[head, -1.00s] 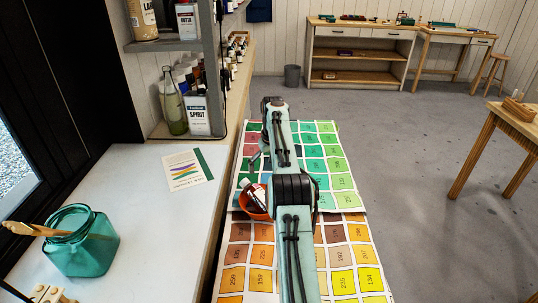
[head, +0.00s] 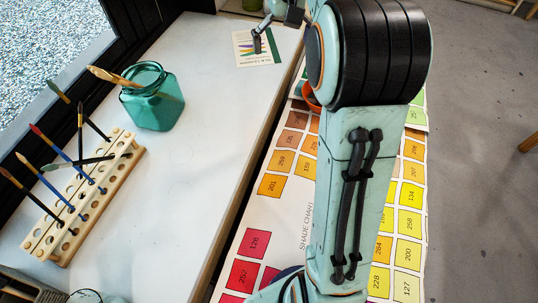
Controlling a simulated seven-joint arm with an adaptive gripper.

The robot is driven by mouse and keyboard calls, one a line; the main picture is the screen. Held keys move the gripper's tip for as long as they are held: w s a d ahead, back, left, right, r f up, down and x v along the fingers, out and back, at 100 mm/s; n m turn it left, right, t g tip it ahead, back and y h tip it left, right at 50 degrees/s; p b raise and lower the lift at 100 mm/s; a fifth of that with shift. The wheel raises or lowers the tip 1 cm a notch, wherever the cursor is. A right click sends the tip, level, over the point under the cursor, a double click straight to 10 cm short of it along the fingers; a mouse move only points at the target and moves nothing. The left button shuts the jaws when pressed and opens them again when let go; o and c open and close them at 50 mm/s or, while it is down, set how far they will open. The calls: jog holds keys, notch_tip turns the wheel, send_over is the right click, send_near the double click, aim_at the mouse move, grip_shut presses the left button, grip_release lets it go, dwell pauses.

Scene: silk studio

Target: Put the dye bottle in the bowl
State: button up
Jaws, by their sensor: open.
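The orange bowl (head: 309,97) shows only as a sliver at the left edge of my arm, on the shade chart. The rest of the bowl is hidden behind my arm. The dye bottle is not visible now; in the earlier view, a dark bottle with a red and white label leans inside the bowl. My gripper (head: 258,42) is at the top edge of the head view, up and left of the bowl, in front of the striped card. It is open, partly cut off by the frame, and I see nothing in it.
A white counter (head: 200,200) runs along the left, with bare space in its middle. On it are a teal glass jar (head: 155,105) with a brush, a wooden brush rack (head: 85,200) and a striped card (head: 243,52). A colour shade chart (head: 290,215) lies under my arm.

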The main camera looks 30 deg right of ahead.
jog(key=s+a+n, duration=0.1)
jog(key=s+a, duration=0.8)
jog(key=s+a+f+n, duration=0.1)
jog(key=s+a+f, duration=0.2)
jog(key=s, duration=0.5)
jog(key=s+a+f+n+g, duration=0.1)
jog(key=s+a+f, duration=0.3)
jog(key=s, duration=0.5)
jog(key=shift+s+a+f+y, duration=0.2)
jog(key=shift+a+f+y, duration=0.15)
jog(key=shift+f, duration=0.6)
jog(key=shift+d, duration=0.1)
